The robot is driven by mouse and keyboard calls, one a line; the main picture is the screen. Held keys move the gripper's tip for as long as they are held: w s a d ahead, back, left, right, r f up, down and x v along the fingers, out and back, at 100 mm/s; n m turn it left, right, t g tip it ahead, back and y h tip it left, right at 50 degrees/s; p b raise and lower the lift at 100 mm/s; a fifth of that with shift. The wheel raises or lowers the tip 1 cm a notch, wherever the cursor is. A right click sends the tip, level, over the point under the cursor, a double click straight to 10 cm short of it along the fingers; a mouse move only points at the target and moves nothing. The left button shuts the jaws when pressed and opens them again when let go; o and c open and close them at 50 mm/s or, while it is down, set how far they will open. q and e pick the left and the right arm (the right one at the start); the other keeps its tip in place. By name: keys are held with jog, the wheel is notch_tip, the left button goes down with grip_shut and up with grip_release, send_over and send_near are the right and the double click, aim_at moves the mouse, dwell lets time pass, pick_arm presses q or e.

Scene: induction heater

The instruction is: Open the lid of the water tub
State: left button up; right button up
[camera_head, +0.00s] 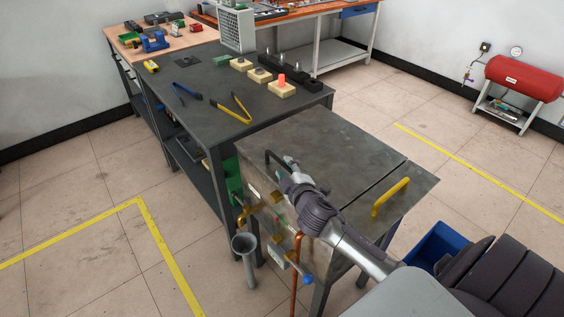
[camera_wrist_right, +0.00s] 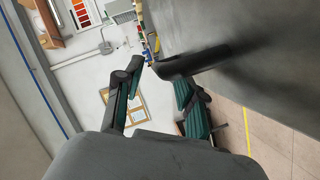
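The water tub is a grey metal box whose flat lid (camera_head: 325,150) lies closed. A black handle (camera_head: 270,157) stands at the lid's left edge, and a yellow handle (camera_head: 390,197) sits near its right end. My right gripper (camera_head: 286,164) is at the left edge beside the black handle. In the right wrist view the two fingers of my right gripper (camera_wrist_right: 160,92) are spread apart, with the black handle (camera_wrist_right: 195,63) just ahead of their tips. I cannot tell whether they touch it. My left gripper is not in view.
Pipes and valves with a grey funnel (camera_head: 244,244) are on the tub's front. A dark workbench (camera_head: 215,85) with tongs and blocks stands behind left. A blue bin (camera_head: 437,246) is at the right. A red tank (camera_head: 524,78) is by the far wall. Floor at left is clear.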

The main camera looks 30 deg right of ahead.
aim_at(283, 166)
jog(key=shift+x, duration=1.75)
grip_shut()
